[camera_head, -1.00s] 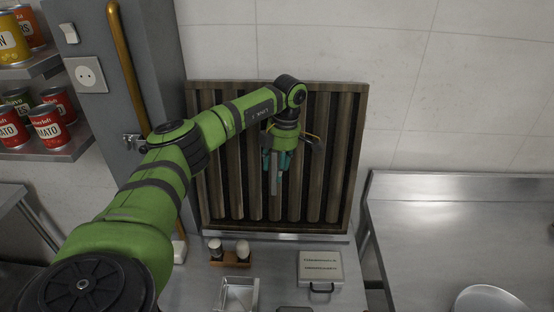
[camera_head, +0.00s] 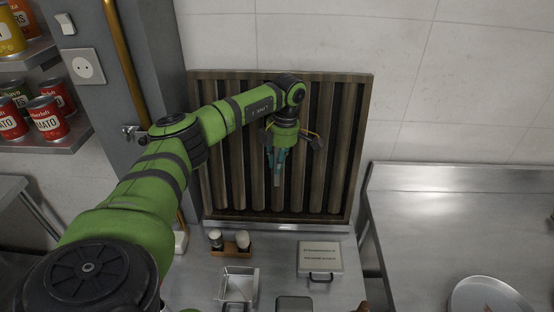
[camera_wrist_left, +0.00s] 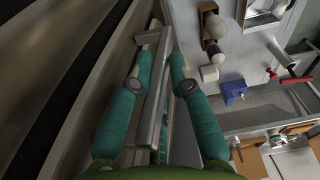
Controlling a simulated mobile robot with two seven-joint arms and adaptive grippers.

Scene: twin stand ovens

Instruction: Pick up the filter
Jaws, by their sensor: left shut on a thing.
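The filter (camera_head: 345,150) is a framed panel with dark vertical slats. It stands upright against the tiled wall, behind the counter. My left gripper (camera_head: 277,165) is in front of its middle, fingers pointing down. In the left wrist view the teal fingers (camera_wrist_left: 163,65) are on both sides of a grey metal bar, the filter's handle (camera_wrist_left: 152,92), and are shut on it. The slatted face of the filter (camera_wrist_left: 60,80) fills the left of that view. My arm hides part of the filter's upper left. My right gripper is not in view.
On the counter below are a small holder with two shakers (camera_head: 231,247), a metal tray (camera_head: 238,284) and a lidded box (camera_head: 320,259). A steel table (camera_head: 450,220) with a plate (camera_head: 490,296) is at right. Cans (camera_head: 48,118) stand on shelves at left.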

